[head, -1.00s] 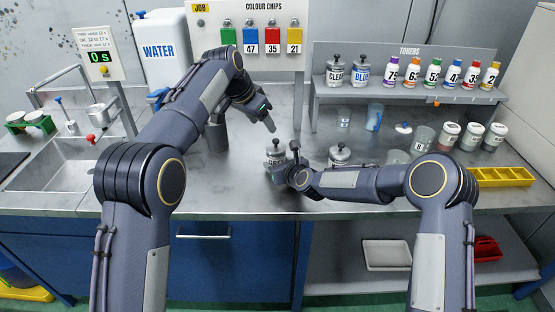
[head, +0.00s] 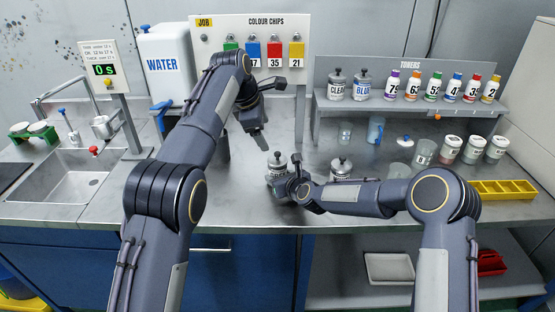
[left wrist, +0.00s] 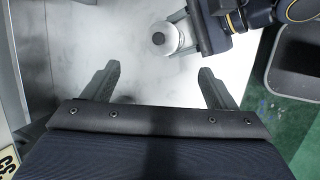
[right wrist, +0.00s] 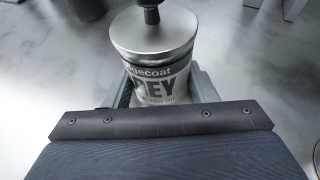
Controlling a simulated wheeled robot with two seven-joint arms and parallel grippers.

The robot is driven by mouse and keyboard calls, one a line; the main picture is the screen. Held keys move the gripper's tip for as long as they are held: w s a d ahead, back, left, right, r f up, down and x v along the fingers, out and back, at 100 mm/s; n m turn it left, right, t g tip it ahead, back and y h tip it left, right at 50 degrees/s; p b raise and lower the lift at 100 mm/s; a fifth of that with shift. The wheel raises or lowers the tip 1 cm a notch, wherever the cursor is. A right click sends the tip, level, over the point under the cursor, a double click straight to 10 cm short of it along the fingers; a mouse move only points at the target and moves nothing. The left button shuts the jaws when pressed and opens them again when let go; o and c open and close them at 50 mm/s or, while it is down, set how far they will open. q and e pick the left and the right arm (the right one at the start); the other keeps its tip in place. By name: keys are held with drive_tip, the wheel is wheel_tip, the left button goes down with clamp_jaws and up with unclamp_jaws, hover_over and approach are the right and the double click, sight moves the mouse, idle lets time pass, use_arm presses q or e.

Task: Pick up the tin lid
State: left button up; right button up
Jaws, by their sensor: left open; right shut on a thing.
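Another knob-lidded tin (head: 341,166) stands close on the right. Beyond are a white lid with a blue knob (head: 404,141), clear beakers (head: 424,153), grey-labelled jars (head: 473,150) and a yellow tray (head: 503,190). A toner shelf (head: 400,103) stands behind. Bench left of the tin is free.

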sight(275, 155)
use_arm(q)
drive_tip(key=w+d+f+n, duration=0.1)
drive_tip(key=f+n, duration=0.2)
drive_tip(key=w+d+f+n, duration=0.1)
drive_tip(key=f+n, duration=0.2)
drive_tip(key=f, duration=0.1)
drive_tip(key=w+d+f+n, duration=0.1)
drive_tip(key=f+n, duration=0.2)
drive_tip(key=n, duration=0.1)
drive_tip(key=shift+w+d+f, duration=0.15)
drive_tip(key=shift+w+f, duration=0.05)
drive_tip(key=shift+f, duration=0.15)
drive_tip(key=c, duration=1)
